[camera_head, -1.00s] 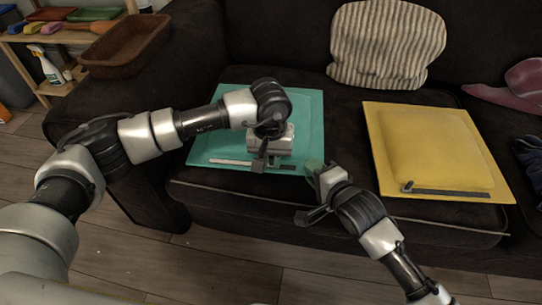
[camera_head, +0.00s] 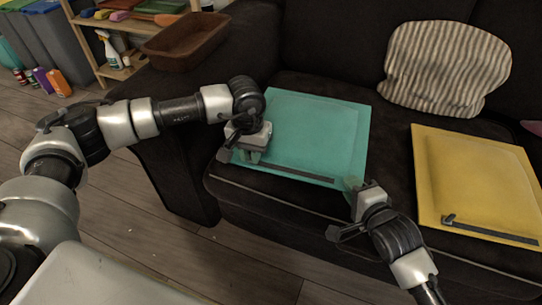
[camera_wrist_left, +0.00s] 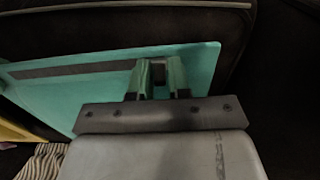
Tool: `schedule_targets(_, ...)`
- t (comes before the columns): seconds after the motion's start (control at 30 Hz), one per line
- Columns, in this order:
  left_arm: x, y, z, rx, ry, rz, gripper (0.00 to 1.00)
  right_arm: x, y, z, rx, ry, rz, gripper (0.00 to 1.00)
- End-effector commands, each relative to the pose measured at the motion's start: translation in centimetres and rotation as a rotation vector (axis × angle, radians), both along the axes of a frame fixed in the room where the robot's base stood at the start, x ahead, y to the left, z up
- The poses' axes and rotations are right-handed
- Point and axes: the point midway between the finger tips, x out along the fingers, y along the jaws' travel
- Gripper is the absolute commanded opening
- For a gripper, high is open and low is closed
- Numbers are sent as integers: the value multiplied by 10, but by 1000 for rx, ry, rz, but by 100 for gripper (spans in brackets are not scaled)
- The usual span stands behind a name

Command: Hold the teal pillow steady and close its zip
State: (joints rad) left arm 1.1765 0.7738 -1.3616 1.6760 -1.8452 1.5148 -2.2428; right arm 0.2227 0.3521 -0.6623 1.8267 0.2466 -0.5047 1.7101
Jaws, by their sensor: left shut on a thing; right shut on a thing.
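The teal pillow (camera_head: 315,125) lies flat on the dark sofa seat, its zip side at the front. A dark zip track (camera_head: 300,173) runs along the front edge; it also shows in the left wrist view (camera_wrist_left: 80,68). My left gripper (camera_head: 250,157) is at the track's left end. In the left wrist view its teal-tipped fingers (camera_wrist_left: 160,75) are shut around a small dark zip pull (camera_wrist_left: 159,71), mostly hidden between them. My right gripper (camera_head: 353,187) is shut on the pillow's front right corner; its fingertips are partly hidden.
A yellow pillow (camera_head: 475,180) with a zip lies to the right. A striped cushion (camera_head: 448,68) leans on the backrest. A brown tray (camera_head: 187,40) sits on the sofa arm. A shelf (camera_head: 95,22) and bottles stand at the left.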

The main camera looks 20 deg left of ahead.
Motion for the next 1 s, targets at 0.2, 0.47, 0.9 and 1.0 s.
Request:
schedule_targets(0.2,-1,11,-2,1,2,2,0,-1,-2,-6,-14,8,-1,0)
schedule_targets(0.47,-1,12,-2,4,3,3,0,-1,-2,-6,-15,10,-2,0)
schedule_targets(0.9,-1,10,-1,1,1,1,45,-1,-2,-6,-15,9,-2,0)
schedule_targets(1.0,0,10,4,0,0,1,45,-1,-2,-6,-15,9,-2,0)
